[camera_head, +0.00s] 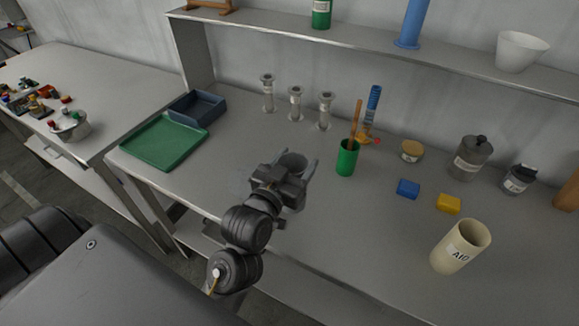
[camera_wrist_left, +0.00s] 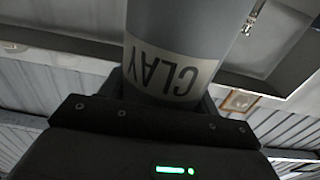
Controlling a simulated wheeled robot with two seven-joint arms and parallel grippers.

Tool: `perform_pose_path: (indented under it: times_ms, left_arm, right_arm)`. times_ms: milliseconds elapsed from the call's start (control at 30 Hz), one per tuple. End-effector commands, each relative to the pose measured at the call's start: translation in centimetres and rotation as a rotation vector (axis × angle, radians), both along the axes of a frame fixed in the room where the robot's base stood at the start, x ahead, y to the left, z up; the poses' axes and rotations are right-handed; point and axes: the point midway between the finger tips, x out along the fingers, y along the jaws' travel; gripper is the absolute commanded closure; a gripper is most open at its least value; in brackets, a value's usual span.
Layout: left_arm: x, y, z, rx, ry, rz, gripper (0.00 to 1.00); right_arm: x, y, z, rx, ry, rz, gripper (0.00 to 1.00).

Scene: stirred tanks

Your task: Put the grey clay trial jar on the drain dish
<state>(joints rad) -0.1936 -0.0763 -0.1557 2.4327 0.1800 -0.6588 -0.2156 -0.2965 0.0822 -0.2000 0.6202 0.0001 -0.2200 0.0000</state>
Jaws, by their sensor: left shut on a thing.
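My left gripper (camera_head: 289,182) is shut on a grey jar (camera_head: 294,160), above the bench's middle left. In the left wrist view the jar (camera_wrist_left: 180,30) fills the jaws and its pale label reads CLAY. In the head view the gripper hides most of the jar, and only its open rim and upper part show. A shallow green tray (camera_head: 163,142) lies at the bench's left end, left of the gripper. No label marks it as the drain dish, so I cannot tell for sure. My right gripper is not in view.
A dark blue bin (camera_head: 198,105) stands behind the green tray. Several grey posts, including one (camera_head: 296,104), stand behind the gripper. A green cup (camera_head: 347,158) is to its right. A cream AID jar (camera_head: 460,246) stands front right. Bench between tray and gripper is clear.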

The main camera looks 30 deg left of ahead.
Motion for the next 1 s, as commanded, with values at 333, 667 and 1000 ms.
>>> perform_pose_path:
  times_ms: [333, 667, 1000]
  left_arm:
    - [-2.5, 3.7, 5.0, -0.002, 0.003, 0.055, 0.75]
    - [-5.1, 6.8, 7.9, 0.002, 0.000, 0.096, 0.75]
    - [-2.9, 9.1, 5.3, 0.009, -0.006, 0.095, 0.75]
  right_arm:
    - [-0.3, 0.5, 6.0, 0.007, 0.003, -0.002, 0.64]
    - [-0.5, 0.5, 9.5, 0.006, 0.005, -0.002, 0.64]
    - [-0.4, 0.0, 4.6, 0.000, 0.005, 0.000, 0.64]
